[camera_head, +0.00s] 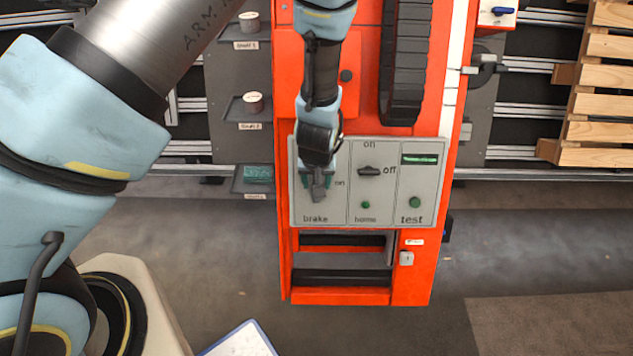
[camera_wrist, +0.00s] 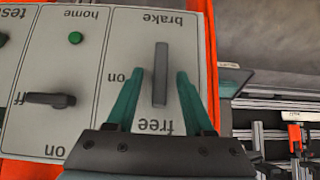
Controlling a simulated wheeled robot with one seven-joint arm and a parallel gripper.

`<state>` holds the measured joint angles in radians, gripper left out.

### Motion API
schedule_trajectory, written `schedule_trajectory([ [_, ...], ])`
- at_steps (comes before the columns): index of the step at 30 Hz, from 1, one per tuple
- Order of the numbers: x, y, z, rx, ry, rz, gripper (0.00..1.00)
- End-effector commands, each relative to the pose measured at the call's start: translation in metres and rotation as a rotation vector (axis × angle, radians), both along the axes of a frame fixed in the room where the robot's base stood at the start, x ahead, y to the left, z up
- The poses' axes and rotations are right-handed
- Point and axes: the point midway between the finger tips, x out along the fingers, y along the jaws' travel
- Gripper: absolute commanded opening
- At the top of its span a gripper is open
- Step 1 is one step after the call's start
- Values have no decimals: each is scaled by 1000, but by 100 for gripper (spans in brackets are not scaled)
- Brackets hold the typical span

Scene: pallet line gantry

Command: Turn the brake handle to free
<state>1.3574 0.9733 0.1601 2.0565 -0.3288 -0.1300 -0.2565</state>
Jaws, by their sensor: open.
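The brake handle (camera_wrist: 161,75) is a dark grey bar on the left section of the pale control panel (camera_head: 341,210). In the wrist view, which is upside down to the lettering, its long axis runs along the line between the "free" and "brake" labels, with "on" off to the side. My gripper (camera_wrist: 160,72) is open, with one teal finger on each side of the handle and a visible gap to both. In the head view my gripper (camera_head: 317,181) is in front of the brake section and hides the "free" label and much of the handle.
A black switch (camera_head: 370,171) pointing to "off" sits beside the brake section. A green home button (camera_head: 365,205) and a green test button (camera_head: 415,203) are on the same panel. The orange cabinet (camera_head: 287,75) carries the panel. Wooden slats (camera_head: 610,100) stand at right.

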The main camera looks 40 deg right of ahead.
Motion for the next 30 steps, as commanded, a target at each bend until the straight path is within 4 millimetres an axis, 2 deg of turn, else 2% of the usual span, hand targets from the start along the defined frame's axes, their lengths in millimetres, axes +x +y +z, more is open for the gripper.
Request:
schedule_trajectory([
  [5, -4, 2, 18, -3, -1, -1, 52],
  [18, -22, 15, 88, -3, -1, -3, 52],
  [24, -25, 18, 101, -1, 0, 0, 52],
  [30, -25, 19, 102, 0, 0, 0, 52],
])
